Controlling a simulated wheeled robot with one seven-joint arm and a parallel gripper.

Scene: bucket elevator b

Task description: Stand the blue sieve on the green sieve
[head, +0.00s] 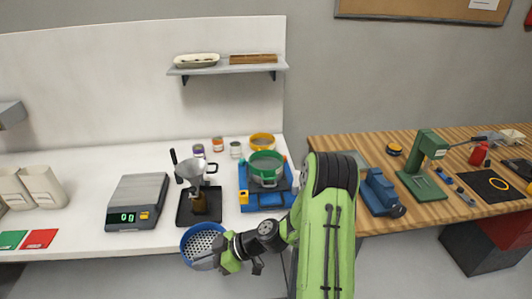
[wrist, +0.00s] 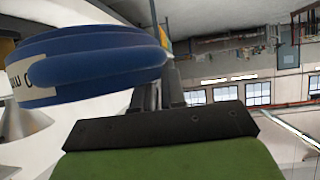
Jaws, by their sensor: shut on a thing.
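The blue sieve (head: 203,239) is a round pan with a pale perforated bottom. My gripper (head: 212,262) is shut on its rim at the front edge of the white bench. In the wrist view the blue sieve (wrist: 95,62) fills the upper left beside my gripper's fingers (wrist: 165,85), with part of a white label showing. The green sieve (head: 266,165) is a round pan standing on a blue device (head: 262,200) with a dark top, to the right of and behind the blue sieve. The two sieves are apart.
A yellow sieve (head: 262,142) stands behind the green one. A funnel (head: 190,172) over a black tray (head: 183,210) stands between the scale (head: 137,203) and the blue device. Several small jars (head: 217,145) stand at the back. A shelf (head: 228,68) hangs above.

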